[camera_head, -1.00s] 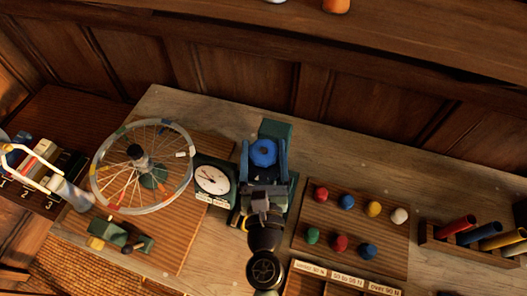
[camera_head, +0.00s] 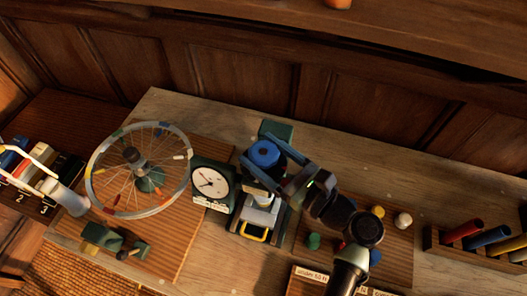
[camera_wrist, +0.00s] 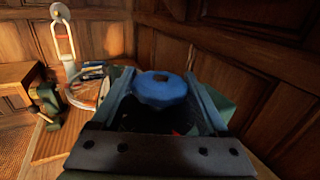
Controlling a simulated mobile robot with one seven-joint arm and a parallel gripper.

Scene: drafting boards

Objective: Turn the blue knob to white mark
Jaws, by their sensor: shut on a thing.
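The blue knob (camera_head: 264,153) sits at the top of a dark green device (camera_head: 275,131) with a pale post and a grey plate below. My gripper (camera_head: 267,161) reaches in from the right, its two fingers on either side of the knob and shut on it. In the wrist view the knob (camera_wrist: 162,88) is between the two blue-grey fingers, with a small dark square mark on its top. I cannot make out a white mark by the knob. A white-faced dial (camera_head: 211,183) stands just left of the device.
A spoked wheel (camera_head: 138,168) stands left of the dial, with a small green tool (camera_head: 104,238) in front. Right of the device is a board (camera_head: 397,240) of coloured knobs, partly hidden by my arm. A rack (camera_head: 480,262) of coloured tubes stands farther right.

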